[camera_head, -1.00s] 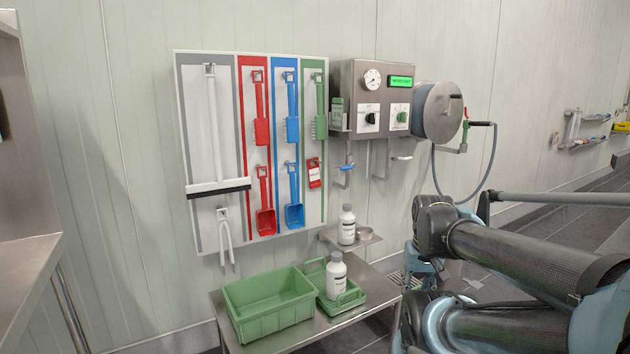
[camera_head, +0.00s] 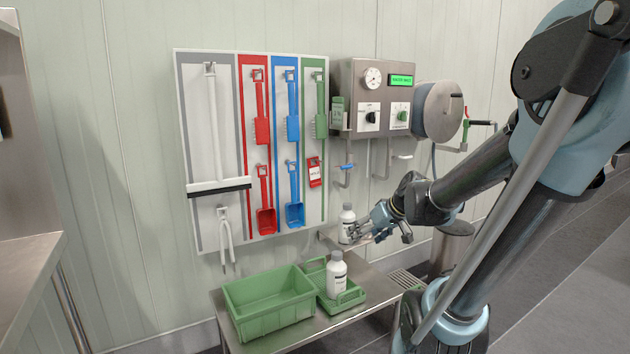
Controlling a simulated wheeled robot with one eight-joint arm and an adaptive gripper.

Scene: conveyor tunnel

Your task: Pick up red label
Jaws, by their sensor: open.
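The red label (camera_head: 314,172), a small red tag with a white face, hangs in the green column at the lower right of the wall board. My gripper (camera_head: 352,232) is open, low and to the right of the label, close to a white bottle (camera_head: 347,214) on the small wall shelf. It partly covers that bottle and the shelf. I cannot tell whether the fingers touch the bottle. The label is in plain view, apart from my gripper.
Below stand a green bin (camera_head: 268,321) and a second white bottle (camera_head: 336,272) in a green tray (camera_head: 352,293).

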